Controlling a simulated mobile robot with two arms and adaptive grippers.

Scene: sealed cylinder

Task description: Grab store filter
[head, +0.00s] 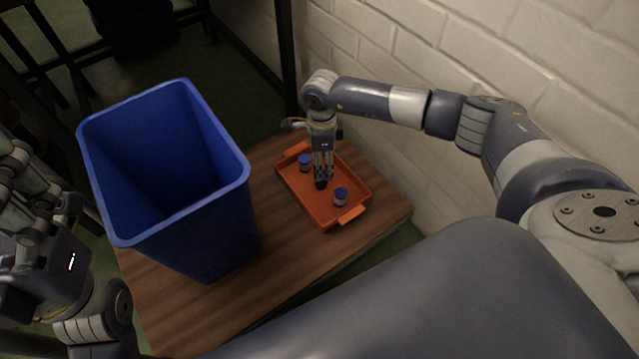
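Two small canisters with blue caps stand in the orange tray (290,188), one near its back left (305,162) and one near its front right (341,196). These may be the filters; I cannot read any label. My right gripper (322,181) points straight down into the tray between the two canisters. Its fingers are close together, with something dark at their tips. I cannot tell whether that is the finger pads or a held thing. My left gripper (22,285) is at the left edge, partly cut off, away from the tray; its fingers do not show clearly.
A tall, open blue bin (215,225) stands on the wooden table (277,260), left of the tray. It looks empty as far as I see inside. A white brick wall (400,50) runs close behind my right arm. A dark metal post (287,50) rises behind the table.

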